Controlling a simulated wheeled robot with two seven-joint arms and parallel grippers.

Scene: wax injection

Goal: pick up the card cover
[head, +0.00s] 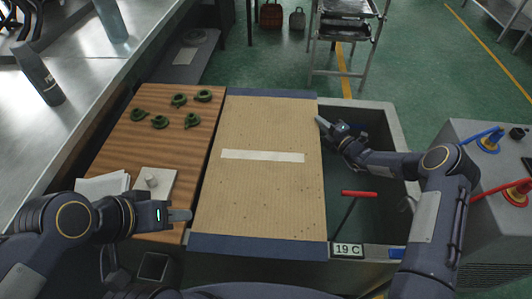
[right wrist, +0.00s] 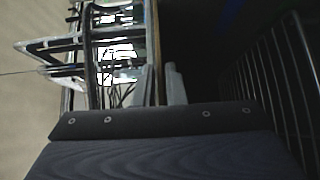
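The card cover (head: 262,195) is a flat tan cardboard panel with dark blue strips at its near and far ends and a pale strip across its middle. It lies over the grey tank. My left gripper (head: 181,215) is at its left edge, near the front; its fingers look close together, their grip unclear. My right gripper (head: 322,123) is at the cover's right edge, toward the far end. In the right wrist view, its narrow-set fingers (right wrist: 162,85) lie on either side of a thin brown edge; whether they clamp it is unclear.
Several green rings (head: 179,100) lie on the wooden board (head: 150,125) at left, with a pale block (head: 155,184) and papers (head: 102,187). A red-handled tool (head: 359,194) stands in the tank's open right part. A "19 C" display (head: 347,250) is in front.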

